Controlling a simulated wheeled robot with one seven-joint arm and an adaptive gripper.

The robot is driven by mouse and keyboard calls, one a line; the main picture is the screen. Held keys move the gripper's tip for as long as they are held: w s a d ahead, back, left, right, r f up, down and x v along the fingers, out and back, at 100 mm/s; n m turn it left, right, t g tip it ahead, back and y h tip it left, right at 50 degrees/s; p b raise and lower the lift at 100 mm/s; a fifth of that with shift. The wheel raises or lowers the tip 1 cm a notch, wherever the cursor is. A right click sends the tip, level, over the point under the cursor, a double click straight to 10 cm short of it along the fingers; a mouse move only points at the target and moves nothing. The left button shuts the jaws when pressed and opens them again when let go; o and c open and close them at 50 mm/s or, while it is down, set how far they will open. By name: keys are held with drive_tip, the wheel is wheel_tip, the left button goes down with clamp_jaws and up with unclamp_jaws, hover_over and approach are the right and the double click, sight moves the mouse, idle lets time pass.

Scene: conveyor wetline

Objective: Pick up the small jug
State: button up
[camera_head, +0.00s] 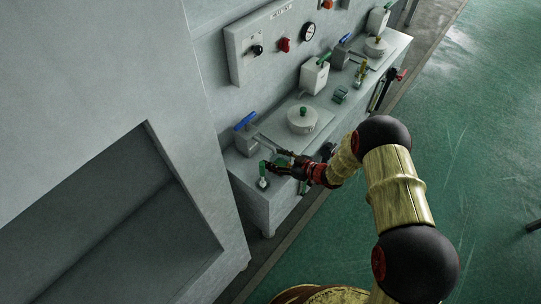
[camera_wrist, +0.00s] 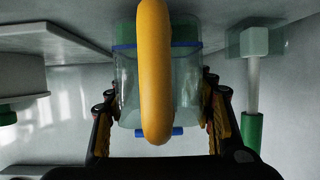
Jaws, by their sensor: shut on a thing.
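The small jug (camera_wrist: 129,88) fills the middle of the camera_wrist view. It has a clear, pale body with blue bands and a thick yellow handle (camera_wrist: 155,65) facing the camera. My gripper (camera_wrist: 158,95) has one finger on each side of the jug and is shut on it. In the camera_head view my gripper (camera_head: 284,166) is over the near end of the grey bench, and I cannot make out the jug clearly there. Whether the jug still touches the bench cannot be told.
A green-handled fitting (camera_head: 263,181) stands close by at the bench's near end; a green grip (camera_wrist: 251,130) also shows at right in the camera_wrist view. A blue-levered block (camera_head: 245,136) and a round lidded pot (camera_head: 303,118) are nearby. Open green floor (camera_head: 460,170) lies right.

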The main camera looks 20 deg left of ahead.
drive_tip(key=s+d+p, duration=0.1)
drive_tip(key=s+d, duration=0.1)
drive_tip(key=d, duration=0.5)
drive_tip(key=s+d+p, duration=0.2)
drive_tip(key=d, duration=0.5)
drive_tip(key=shift+s, duration=0.35)
